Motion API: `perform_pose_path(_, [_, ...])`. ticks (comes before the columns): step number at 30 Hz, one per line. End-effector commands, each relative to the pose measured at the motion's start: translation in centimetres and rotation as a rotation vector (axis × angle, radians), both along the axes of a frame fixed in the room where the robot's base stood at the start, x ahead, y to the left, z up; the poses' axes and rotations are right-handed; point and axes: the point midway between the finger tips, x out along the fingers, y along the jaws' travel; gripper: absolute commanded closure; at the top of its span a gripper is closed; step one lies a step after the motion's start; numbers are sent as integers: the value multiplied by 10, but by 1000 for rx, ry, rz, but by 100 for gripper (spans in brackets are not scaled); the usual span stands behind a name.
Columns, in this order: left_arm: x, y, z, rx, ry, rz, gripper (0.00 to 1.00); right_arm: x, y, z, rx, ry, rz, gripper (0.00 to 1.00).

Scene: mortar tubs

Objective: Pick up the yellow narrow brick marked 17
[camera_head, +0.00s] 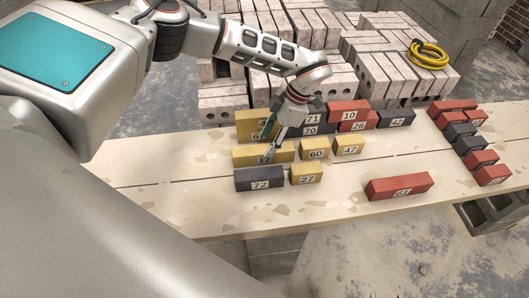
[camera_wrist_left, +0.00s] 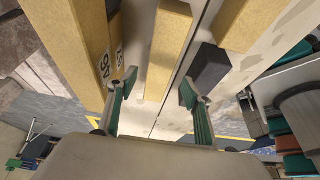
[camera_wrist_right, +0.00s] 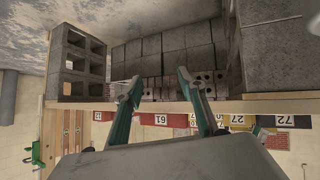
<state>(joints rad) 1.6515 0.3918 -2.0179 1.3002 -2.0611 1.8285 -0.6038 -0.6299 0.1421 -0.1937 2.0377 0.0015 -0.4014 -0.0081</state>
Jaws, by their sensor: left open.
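The yellow narrow brick marked 17 (camera_head: 243,157) lies on the pale plank table, its number partly covered by my left gripper. My left gripper (camera_head: 270,145) points down at it and is open. In the left wrist view the yellow brick (camera_wrist_left: 167,50) shows between the two spread fingers (camera_wrist_left: 157,92), with gaps on both sides; I see no grip on it. My right gripper (camera_wrist_right: 160,88) is open and empty in the right wrist view, below the table's front side. It is outside the head view.
Dark brick 72 (camera_head: 259,184) and yellow brick 27 (camera_head: 306,178) lie in front. Yellow bricks 60 (camera_head: 316,154) and 47 (camera_head: 349,149) lie to the right. Stacked yellow bricks (camera_head: 249,119) and dark brick 70 (camera_head: 318,129) stand close behind. Red brick 61 (camera_head: 399,186) lies front right, with bare plank around it.

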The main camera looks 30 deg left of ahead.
Motion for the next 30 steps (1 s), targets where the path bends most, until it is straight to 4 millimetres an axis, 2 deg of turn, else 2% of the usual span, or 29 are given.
perform_pose_path(10, [-11,13,-42,0,4,0,50,3,0,-4,-5,-3,2,60])
perform_pose_path(18, [-11,15,-45,0,-1,0,50,7,-1,1,-6,-14,1,60])
perform_pose_path(20, [-11,15,-45,0,-1,0,63,7,-1,1,-6,-14,1,60])
perform_pose_path(24, [-11,14,-45,0,0,0,99,7,-1,1,-6,-15,1,60])
perform_pose_path(30, [-11,14,-44,-1,-2,1,100,6,-1,1,-4,-13,1,60])
